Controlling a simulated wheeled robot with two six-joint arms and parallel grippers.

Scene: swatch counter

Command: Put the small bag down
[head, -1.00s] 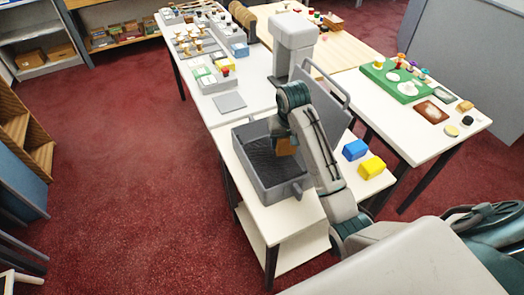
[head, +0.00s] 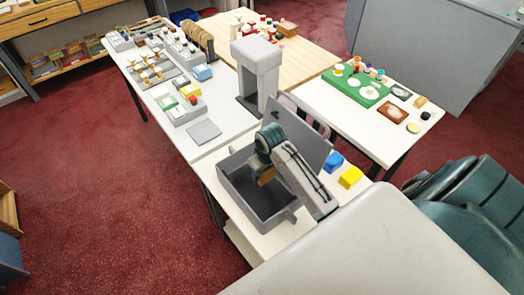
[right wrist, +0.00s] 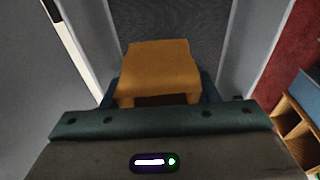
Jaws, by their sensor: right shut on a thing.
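The small bag (right wrist: 160,68) is an orange-brown, boxy thing in the right wrist view. My right gripper (right wrist: 155,98) is shut on it. In the head view the bag (head: 266,177) shows as a small brown patch under my right wrist. It hangs over the inside of an open grey box (head: 238,205); I cannot tell whether it touches the box floor. The dark floor of the box shows beyond the bag in the right wrist view. My left gripper is not in view.
The box's raised lid (head: 312,143) stands behind my right arm. A grey flat square (head: 203,131) and a grey arch-shaped stand (head: 259,68) are on the white counter behind.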

